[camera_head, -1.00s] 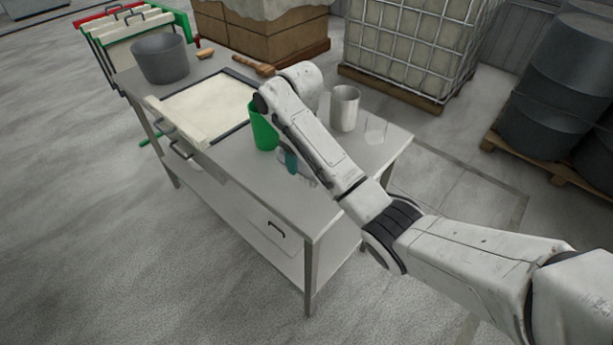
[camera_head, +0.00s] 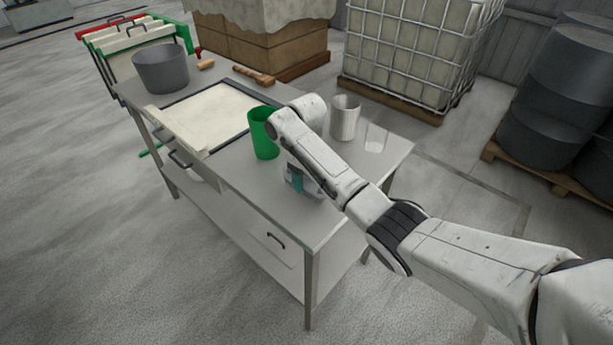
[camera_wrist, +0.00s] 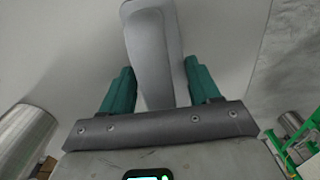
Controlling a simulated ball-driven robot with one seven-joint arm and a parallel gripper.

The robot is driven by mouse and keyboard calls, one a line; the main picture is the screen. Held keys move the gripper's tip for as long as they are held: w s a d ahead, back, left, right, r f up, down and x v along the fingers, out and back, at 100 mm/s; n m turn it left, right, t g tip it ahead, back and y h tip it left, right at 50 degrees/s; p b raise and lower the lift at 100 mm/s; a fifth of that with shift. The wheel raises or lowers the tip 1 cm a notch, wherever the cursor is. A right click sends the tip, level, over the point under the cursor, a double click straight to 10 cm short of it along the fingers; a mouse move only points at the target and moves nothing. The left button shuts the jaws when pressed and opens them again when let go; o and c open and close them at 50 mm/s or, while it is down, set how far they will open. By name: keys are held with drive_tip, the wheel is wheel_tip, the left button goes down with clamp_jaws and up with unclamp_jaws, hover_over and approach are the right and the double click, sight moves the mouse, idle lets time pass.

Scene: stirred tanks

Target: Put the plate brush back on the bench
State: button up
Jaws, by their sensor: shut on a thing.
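My gripper (camera_wrist: 160,66) has teal fingers, shut on a smooth grey thing that I take to be the plate brush (camera_wrist: 152,35). In the head view my gripper (camera_head: 297,182) is low over the near right part of the grey bench (camera_head: 270,200). The arm partly hides it and the brush there. I cannot tell whether the brush touches the bench top.
A green cup (camera_head: 263,135) stands just behind my gripper. A metal cup (camera_head: 344,118) and a clear beaker (camera_head: 376,138) stand at the right. A framed pale plate (camera_head: 210,113), a grey bucket (camera_head: 160,70) and a wooden-handled tool (camera_head: 253,75) occupy the far part.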

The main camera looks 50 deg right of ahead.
drive_tip(key=shift+f, duration=0.1)
drive_tip(key=o, duration=1)
wheel_tip(320, 180, up, 11)
drive_tip(key=shift+f+p, duration=0.1)
drive_tip(key=shift+p, duration=0.7)
drive_tip(key=shift+r+p, duration=0.75)
